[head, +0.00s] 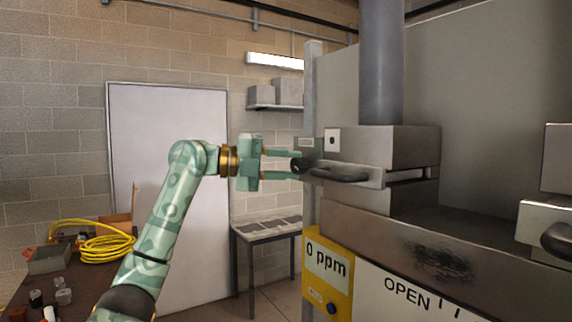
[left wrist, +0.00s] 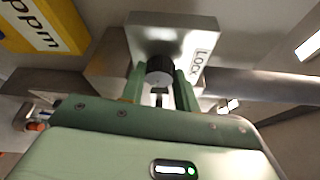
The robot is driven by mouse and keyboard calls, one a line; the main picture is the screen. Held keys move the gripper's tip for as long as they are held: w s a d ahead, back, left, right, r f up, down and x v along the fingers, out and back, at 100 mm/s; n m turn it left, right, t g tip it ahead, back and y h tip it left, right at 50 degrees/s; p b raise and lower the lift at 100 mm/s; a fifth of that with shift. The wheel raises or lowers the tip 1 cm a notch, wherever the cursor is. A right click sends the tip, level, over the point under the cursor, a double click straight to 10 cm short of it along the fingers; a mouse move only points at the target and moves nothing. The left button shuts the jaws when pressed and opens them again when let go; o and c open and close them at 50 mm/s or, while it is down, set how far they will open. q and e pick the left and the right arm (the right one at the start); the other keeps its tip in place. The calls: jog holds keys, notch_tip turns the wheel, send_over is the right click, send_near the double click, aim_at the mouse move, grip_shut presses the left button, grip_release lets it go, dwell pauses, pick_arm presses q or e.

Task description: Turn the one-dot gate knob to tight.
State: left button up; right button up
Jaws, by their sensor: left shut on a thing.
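The gate knob (head: 297,164) is small and dark, on the left end of the gate's metal housing. A white plate with one black dot (head: 332,140) is on the housing beside it. My left gripper (head: 291,164) reaches it from the left, with its fingers on either side of the knob. In the left wrist view, the black ribbed knob (left wrist: 159,69) sits between the two green fingers (left wrist: 160,90), which are shut on it. A metal block (left wrist: 172,35) behind it carries a label reading LOCK. The knob's turn angle is hard to tell. My right gripper is out of view.
A dark curved handle (head: 340,175) sticks out just right of the knob. A grey pipe (head: 381,65) rises above the housing. A yellow meter (head: 328,270) reading 0 ppm hangs below. A bench with a yellow hose (head: 105,246) stands at the left.

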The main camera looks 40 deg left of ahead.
pick_arm(q)
jog(key=o, duration=1)
jog(key=b+v, duration=0.3)
jog(key=v, duration=1.3)
jog(key=shift+s+a+b, duration=0.1)
jog(key=shift+a+b, duration=0.05)
jog(key=shift+b, duration=0.15)
